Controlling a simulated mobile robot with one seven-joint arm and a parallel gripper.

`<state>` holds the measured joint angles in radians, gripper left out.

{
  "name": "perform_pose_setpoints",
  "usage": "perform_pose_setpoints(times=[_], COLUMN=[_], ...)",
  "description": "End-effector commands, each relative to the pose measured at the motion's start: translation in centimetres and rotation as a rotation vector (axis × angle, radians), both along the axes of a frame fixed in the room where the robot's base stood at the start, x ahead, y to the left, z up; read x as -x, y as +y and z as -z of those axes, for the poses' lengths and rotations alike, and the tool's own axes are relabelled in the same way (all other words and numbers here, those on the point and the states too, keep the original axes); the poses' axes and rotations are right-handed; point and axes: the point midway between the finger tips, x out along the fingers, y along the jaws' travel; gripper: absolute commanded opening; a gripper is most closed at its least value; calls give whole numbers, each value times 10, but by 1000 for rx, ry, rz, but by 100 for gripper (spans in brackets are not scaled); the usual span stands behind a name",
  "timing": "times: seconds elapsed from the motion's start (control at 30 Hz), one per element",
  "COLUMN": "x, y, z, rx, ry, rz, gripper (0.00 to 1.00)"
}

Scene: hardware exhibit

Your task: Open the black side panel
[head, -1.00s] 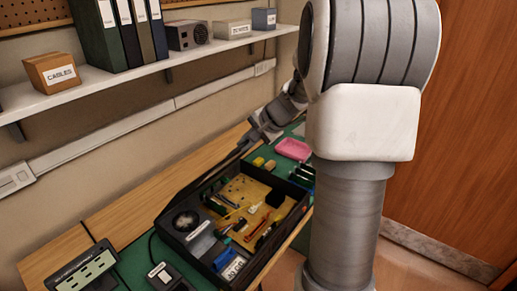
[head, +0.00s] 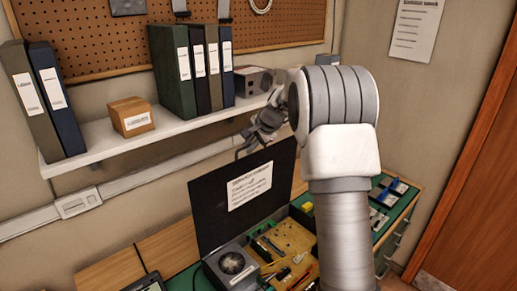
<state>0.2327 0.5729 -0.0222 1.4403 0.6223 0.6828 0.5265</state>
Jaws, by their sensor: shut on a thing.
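The black side panel (head: 213,207) stands raised, roughly upright, at the back of the open black case. A white printed label (head: 249,186) is on the side facing me. My gripper (head: 246,148) is at the panel's top edge and is shut on it; the exact contact is small and hard to make out. The case's inside shows a round fan (head: 232,263) and a yellow board (head: 290,240) with several small parts. My arm hides the case's right part.
A white wall shelf (head: 110,144) with binders, a cardboard box (head: 131,117) and a grey unit (head: 253,80) runs close behind and above the panel. A green mat (head: 184,282) covers part of the wooden bench. A wooden door (head: 475,185) is at the right.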

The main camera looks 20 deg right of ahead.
Motion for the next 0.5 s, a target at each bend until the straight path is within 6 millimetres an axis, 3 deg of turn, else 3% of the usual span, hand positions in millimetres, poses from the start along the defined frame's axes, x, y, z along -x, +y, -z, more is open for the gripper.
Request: perform_pose_setpoints(times=[0.23,0.5], x=[-17,-23], y=[9,11], z=[4,6], rx=[20,28], ry=[58,81], rz=[-5,-2], gripper=[0,0])
